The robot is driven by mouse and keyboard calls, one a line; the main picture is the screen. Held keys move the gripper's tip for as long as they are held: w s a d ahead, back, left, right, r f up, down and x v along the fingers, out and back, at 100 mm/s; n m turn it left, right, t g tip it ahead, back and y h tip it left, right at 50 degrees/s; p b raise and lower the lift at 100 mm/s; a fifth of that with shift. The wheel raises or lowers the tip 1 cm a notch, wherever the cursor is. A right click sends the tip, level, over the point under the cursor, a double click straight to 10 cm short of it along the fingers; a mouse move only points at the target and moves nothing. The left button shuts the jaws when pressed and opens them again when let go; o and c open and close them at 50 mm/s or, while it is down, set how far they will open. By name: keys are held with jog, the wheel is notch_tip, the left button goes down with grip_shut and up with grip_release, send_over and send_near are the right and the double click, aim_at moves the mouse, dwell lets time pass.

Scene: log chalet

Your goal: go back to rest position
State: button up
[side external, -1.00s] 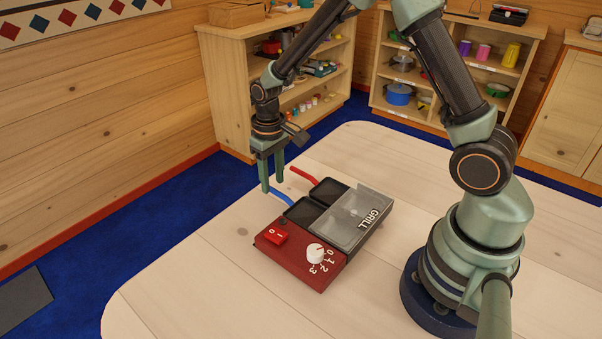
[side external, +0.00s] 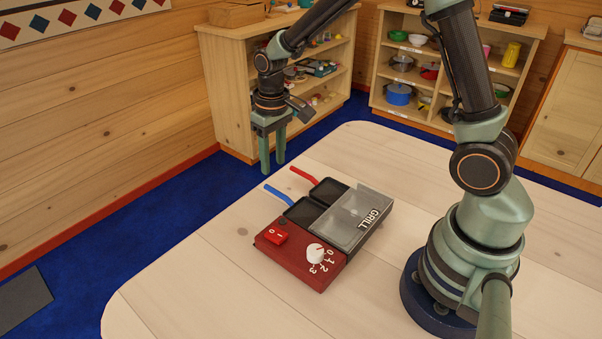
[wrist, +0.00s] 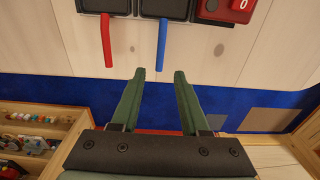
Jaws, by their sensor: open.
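My gripper (side external: 273,168) is open and empty, raised above the far left edge of the table, beyond the pan handles. In the wrist view its two green fingers (wrist: 159,74) stand apart with nothing between them. The red grill set (side external: 310,250) sits on the table, with a red switch (side external: 278,236), a white dial (side external: 316,253) and a grey cover marked GRILL (side external: 352,218). Two small black pans sit in it, one with a red handle (side external: 304,175) and one with a blue handle (side external: 278,194). The handles also show in the wrist view, apart from the fingers.
The pale wooden table (side external: 190,285) is clear around the grill set. Shelves (side external: 225,85) with several small items stand behind my gripper, and another shelf unit (side external: 440,115) holds pots and cups. Blue carpet (side external: 100,230) lies beyond the table edge.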

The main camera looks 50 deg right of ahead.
jog(key=s+r+t, duration=0.5)
jog(key=s+r, duration=0.8)
jog(key=r, duration=0.2)
jog(key=shift+s+d, duration=0.15)
jog(key=shift+d, duration=0.1)
dwell(0.3)
